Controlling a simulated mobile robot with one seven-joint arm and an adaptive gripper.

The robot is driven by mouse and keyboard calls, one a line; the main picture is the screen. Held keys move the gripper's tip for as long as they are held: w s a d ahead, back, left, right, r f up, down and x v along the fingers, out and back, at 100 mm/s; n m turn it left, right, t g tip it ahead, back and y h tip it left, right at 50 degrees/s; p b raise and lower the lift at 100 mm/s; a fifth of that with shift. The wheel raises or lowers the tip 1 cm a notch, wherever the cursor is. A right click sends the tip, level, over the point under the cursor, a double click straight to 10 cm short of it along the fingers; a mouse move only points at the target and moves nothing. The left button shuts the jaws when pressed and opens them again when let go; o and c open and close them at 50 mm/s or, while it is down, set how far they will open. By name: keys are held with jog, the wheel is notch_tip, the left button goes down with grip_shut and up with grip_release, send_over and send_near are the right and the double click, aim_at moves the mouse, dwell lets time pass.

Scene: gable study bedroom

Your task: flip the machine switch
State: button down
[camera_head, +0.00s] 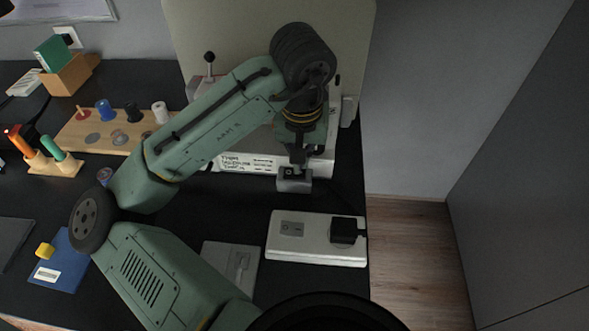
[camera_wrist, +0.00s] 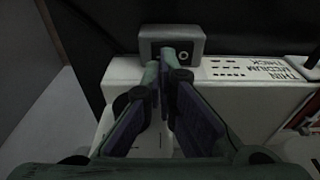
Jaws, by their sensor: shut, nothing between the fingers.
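The machine (camera_head: 250,163) is a long white unit at the back of the dark desk, with a label reading thin, medium, thick; it also shows in the wrist view (camera_wrist: 240,90). A small grey switch box (camera_head: 294,181) is on its front side. In the wrist view the box (camera_wrist: 148,48) shows a dark rocker with a light ring mark (camera_wrist: 184,56). My gripper (camera_wrist: 164,64) is shut and empty, its tips at the box's edge; whether they touch is unclear. In the head view my arm hides part of the machine, and my fingers are hard to make out.
A white power strip (camera_head: 287,250) with a black plug (camera_head: 343,230) lies in front of the box. A grey plate with a switch (camera_head: 240,262) is beside it. A wooden spool rack (camera_head: 70,133) and a blue card (camera_head: 72,272) are left. The desk ends at right.

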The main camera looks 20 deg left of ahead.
jog(key=shift+f, duration=0.3)
dwell(0.4)
notch_tip(320, 180, up, 7)
jog(key=p, duration=0.7)
dwell(0.5)
